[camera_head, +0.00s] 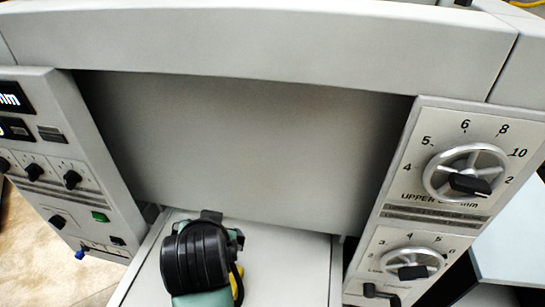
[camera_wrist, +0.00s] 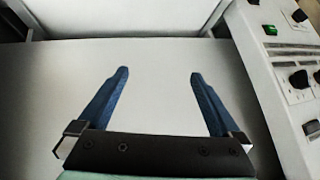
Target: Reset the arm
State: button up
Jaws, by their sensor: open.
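My gripper (camera_wrist: 158,73) is open in the wrist view, with two blue fingers spread apart and nothing between them. It is over a plain light-grey surface (camera_wrist: 165,52) of the sheeter. In the head view my black and teal arm end is at the bottom centre, over the light-grey bed (camera_head: 285,275) between the two side panels. The arm hides the fingers there.
The left control panel (camera_head: 62,140) has displays, knobs and a green button; it also shows at the right of the wrist view (camera_wrist: 262,75). The right panel (camera_head: 400,185) carries an upper handwheel (camera_head: 440,172) and a lower handwheel (camera_head: 385,262). A grey cover (camera_head: 260,40) spans the top.

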jog(key=w+d+r+t+b, duration=0.1)
jog(key=d+r+t, duration=0.15)
jog(key=r, duration=0.55)
jog(key=w+d+r+t+b, duration=0.1)
jog(key=d+r+t+b, duration=0.1)
jog(key=r+t, duration=0.35)
jog(key=w+d+r+t+b, duration=0.1)
jog(key=d+r+t, duration=0.1)
jog(key=r, duration=0.8)
jog(key=s+d+r+t+h+b, duration=0.1)
jog(key=s+d+r+t, duration=0.1)
jog(key=s+r+t, duration=0.2)
jog(key=s+d+r+n+t+b, duration=0.1)
jog(key=s+d+r+t+b, duration=0.1)
jog(key=s+r+t, duration=0.3)
jog(key=s+r, duration=0.3)
jog(key=r, duration=0.4)
jog(key=shift+s+d+r+n+h, duration=0.3)
jog(key=shift+d+r+h, duration=0.05)
jog(key=shift+h, duration=0.05)
